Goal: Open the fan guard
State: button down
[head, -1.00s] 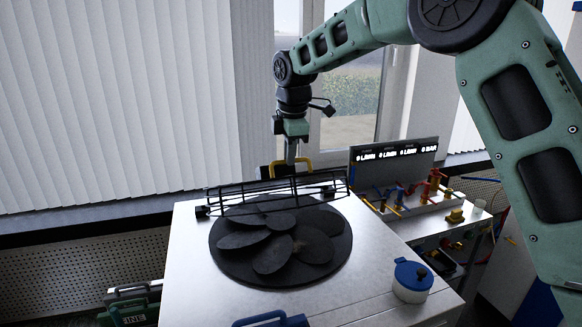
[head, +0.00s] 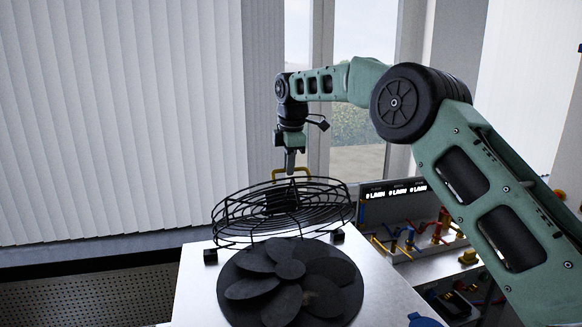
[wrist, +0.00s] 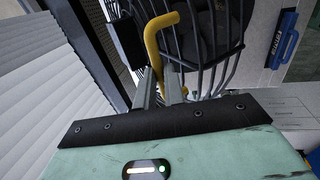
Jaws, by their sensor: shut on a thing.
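The fan guard (head: 238,212) is a round black wire cage. It stands tilted up at the back edge of the metal housing (head: 196,290), between two small black hinge blocks. The dark fan (head: 290,268) lies uncovered in front of it. A yellow handle (head: 279,171) is on the guard's upper rim. My gripper (head: 291,172) is shut on this handle. In the wrist view the yellow handle (wrist: 153,48) rises from between my fingers, with the guard's wires (wrist: 228,60) beside it. The fingertips are partly hidden by the handle.
A lab bench with a display panel (head: 395,190) and coloured fittings stands to the right of the housing. A window and vertical blinds (head: 120,120) are behind. A blue part (head: 424,320) shows at the bottom edge, cut off.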

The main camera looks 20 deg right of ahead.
jog(key=shift+w+f, duration=0.1)
jog(key=shift+f, duration=0.45)
jog(key=c, duration=1.6)
grip_release()
jog(key=shift+c, duration=0.2)
jog(key=shift+o, duration=0.8)
jog(key=shift+w+f, duration=0.2)
jog(key=shift+w, duration=0.15)
jog(key=shift+s+r, duration=0.2)
jog(key=shift+r, duration=0.35)
jog(key=v, duration=1.1)
jog(key=shift+r, duration=0.25)
